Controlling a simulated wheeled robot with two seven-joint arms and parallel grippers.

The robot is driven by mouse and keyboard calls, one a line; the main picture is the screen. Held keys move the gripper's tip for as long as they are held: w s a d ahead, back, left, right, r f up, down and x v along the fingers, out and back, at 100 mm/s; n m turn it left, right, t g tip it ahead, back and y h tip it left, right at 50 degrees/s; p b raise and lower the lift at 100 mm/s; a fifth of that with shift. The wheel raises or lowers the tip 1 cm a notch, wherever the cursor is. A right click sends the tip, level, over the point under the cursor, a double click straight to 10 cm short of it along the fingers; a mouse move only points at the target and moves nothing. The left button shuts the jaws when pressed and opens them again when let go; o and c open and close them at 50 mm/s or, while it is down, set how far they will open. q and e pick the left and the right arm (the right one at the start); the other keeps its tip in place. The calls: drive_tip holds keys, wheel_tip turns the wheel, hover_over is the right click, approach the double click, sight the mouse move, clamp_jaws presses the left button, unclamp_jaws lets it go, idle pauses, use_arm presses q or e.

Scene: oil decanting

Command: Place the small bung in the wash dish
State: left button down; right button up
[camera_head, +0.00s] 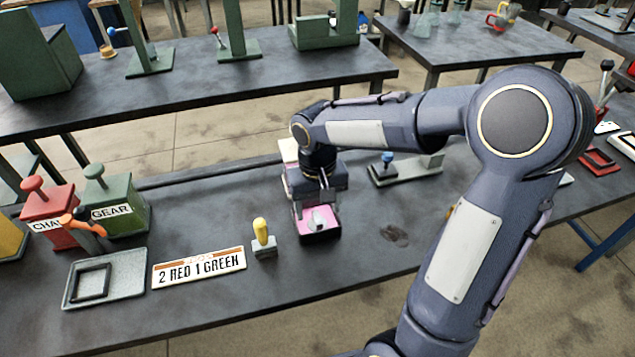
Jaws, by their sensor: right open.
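My right gripper (311,200) points down over a small dark dish with a pink inside (306,226), which looks like the wash dish. The jaws are open. A small pale grey piece (319,220) shows in the dish just below the jaws; it may be the small bung, but its shape is partly hidden. The gripper and wrist hide the back of the dish. I cannot tell whether the fingers touch the piece. My left gripper is out of view.
A blue-knobbed fixture (405,170) stands behind right.

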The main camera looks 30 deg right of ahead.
sight(317, 218)
wheel_tip(317, 218, up, 7)
drive_tip(key=s+a+t+y, duration=0.2)
drive_tip(key=s, duration=0.6)
drive_tip(key=s+a+n+t+y, duration=0.1)
drive_tip(key=s+a+t, duration=0.1)
drive_tip(key=s, duration=0.6)
drive_tip(key=shift+s+f+t+y, duration=0.4)
drive_tip(key=shift+f+t, duration=0.05)
drive_tip(key=shift+t, duration=0.35)
